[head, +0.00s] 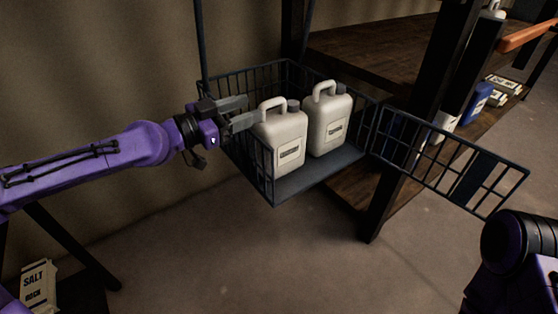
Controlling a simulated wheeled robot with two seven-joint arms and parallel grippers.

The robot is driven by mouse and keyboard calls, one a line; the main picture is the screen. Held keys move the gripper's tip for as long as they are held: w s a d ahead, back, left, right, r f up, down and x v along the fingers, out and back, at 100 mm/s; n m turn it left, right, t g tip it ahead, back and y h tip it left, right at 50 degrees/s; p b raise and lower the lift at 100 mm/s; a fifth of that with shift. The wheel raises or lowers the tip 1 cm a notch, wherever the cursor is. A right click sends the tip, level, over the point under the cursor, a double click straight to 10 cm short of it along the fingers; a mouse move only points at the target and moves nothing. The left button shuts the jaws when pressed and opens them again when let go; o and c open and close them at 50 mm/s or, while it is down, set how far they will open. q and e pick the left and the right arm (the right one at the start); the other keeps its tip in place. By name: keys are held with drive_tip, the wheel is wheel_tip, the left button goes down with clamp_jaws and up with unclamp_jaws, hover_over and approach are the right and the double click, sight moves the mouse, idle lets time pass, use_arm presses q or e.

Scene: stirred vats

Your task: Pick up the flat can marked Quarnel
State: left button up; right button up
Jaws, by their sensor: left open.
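Two white jug-shaped cans with top handles and grey caps stand upright in a dark wire basket (318,176). The left can (281,138) and the right can (328,122) each bear a small label with dark print, too small to read, so I cannot tell which is marked Quarnel. My left gripper (250,111) is open at the left can's upper left, its fingers pointing right toward the handle. I cannot tell whether they touch the can. Only part of my right arm shows at the lower right; its gripper is out of view.
The basket's barred gate (447,158) stands swung out to the right. A dark post (408,130) and wooden shelves (375,48) stand behind, with a blue container (477,101) farther right. A salt bag (38,286) is at lower left. The floor in front is clear.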

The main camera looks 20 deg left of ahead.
sight(268, 101)
use_arm(q)
drive_tip(key=b+x, duration=0.1)
drive_tip(key=x, duration=0.1)
drive_tip(key=b+x, duration=0.3)
drive_tip(key=shift+w+d+f, duration=0.1)
drive_tip(key=shift+d+f, duration=0.2)
drive_tip(key=shift+d, duration=0.2)
drive_tip(key=shift+w+d+r, duration=0.1)
drive_tip(key=shift+d+r, duration=0.05)
drive_tip(key=shift+r, duration=0.1)
use_arm(e)
wheel_tip(268, 101, down, 5)
drive_tip(key=shift+f, duration=0.1)
use_arm(q)
clamp_jaws()
